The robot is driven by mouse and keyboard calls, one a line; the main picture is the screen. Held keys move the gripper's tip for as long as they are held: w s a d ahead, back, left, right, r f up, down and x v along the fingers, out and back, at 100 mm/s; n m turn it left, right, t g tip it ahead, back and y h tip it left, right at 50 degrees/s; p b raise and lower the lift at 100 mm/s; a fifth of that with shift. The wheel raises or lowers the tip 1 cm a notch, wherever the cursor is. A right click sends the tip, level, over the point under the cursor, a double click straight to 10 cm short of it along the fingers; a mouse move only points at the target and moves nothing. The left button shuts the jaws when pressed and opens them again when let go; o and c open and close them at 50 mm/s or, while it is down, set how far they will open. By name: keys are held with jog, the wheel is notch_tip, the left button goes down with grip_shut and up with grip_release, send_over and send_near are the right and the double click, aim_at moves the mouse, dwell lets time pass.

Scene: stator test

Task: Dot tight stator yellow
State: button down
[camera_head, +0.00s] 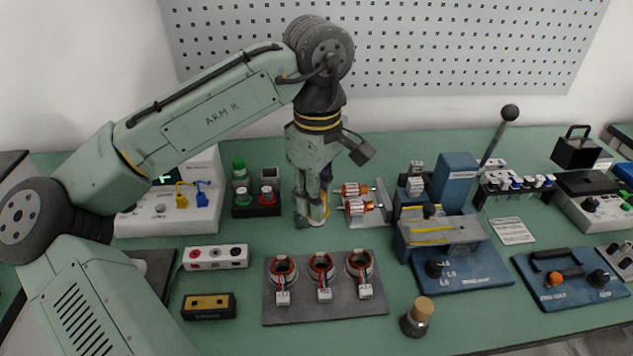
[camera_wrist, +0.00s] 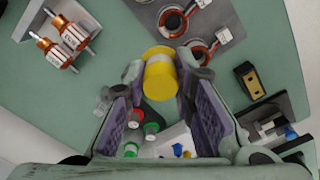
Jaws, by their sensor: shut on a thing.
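My gripper (camera_head: 312,218) hangs over the middle of the bench, behind the stator plate. Only a sliver of yellow shows between the fingers in the head view. Three stators, left (camera_head: 283,268), middle (camera_head: 321,266) and right (camera_head: 359,263), with red-orange windings and white connectors, sit in a row on a dark grey plate (camera_head: 300,315). The wrist view shows stators (camera_wrist: 173,22) at the top. I see no yellow dot on them.
Two copper-wound rotors (camera_head: 357,190) lie on a stand just right of my gripper. A blue lever fixture (camera_head: 465,280) stands right, a corked jar (camera_head: 416,322) at the front.

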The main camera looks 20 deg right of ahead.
jog(key=shift+s, duration=0.65)
jog(key=shift+s+f, duration=0.1)
jog(key=shift+f, duration=0.05)
notch_tip(320, 180, down, 5)
jog(key=b, duration=0.4)
jog(key=shift+b, duration=0.35)
jog(key=shift+r, duration=0.2)
jog(key=shift+p, duration=0.35)
jog(key=shift+f+b, duration=0.35)
jog(key=shift+f, duration=0.35)
dwell(0.4)
notch_tip(320, 180, up, 6)
jog(key=p, duration=0.5)
jog(key=shift+p, duration=0.4)
